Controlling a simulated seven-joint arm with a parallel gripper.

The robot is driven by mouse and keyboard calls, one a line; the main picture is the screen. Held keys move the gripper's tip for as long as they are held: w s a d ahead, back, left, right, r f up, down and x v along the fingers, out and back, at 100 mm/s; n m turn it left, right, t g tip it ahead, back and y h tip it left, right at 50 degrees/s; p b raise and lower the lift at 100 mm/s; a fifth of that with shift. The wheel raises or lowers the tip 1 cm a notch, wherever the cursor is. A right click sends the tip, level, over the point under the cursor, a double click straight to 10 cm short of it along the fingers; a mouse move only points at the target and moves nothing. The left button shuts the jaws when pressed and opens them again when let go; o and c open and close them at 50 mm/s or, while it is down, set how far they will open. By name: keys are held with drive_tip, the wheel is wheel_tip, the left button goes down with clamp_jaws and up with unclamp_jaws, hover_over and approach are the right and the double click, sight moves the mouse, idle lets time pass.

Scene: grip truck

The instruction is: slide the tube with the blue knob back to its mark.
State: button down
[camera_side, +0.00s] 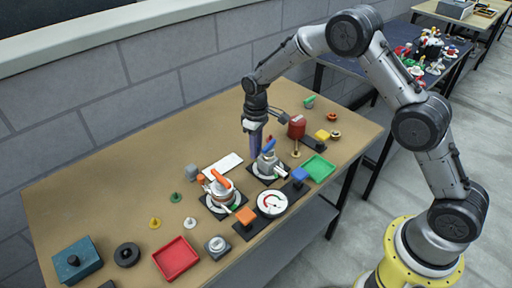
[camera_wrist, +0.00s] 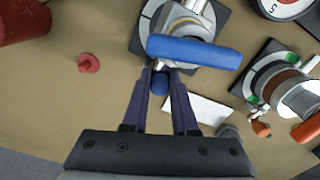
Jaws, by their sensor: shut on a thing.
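A grey tube fitting (camera_side: 267,165) with a long blue lever (camera_side: 269,145) stands on a ringed dial base on a dark square plate. In the wrist view the blue lever (camera_wrist: 195,51) lies across the fitting, just past my fingertips. A small round blue knob (camera_wrist: 160,84) sits beside the fitting, between my fingers. My gripper (camera_side: 253,150) points down at the fitting's left side. In the wrist view my gripper (camera_wrist: 160,72) is shut on the blue knob. The fingertips partly hide where the knob joins the fitting. I cannot make out the mark.
A similar fitting with an orange lever (camera_side: 221,180) stands to the left. A white gauge (camera_side: 272,203) is in front, a red canister (camera_side: 297,127) behind right, and a green tray (camera_side: 318,168) to the right. A white card (camera_side: 222,167) lies behind the orange-levered fitting.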

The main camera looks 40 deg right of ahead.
idle(0.3)
drive_tip(key=shift+w+r, duration=0.1)
drive_tip(key=shift+w, duration=1.4)
drive_tip(key=c, duration=0.7)
unclamp_jaws()
wheel_tip(320, 180, up, 14)
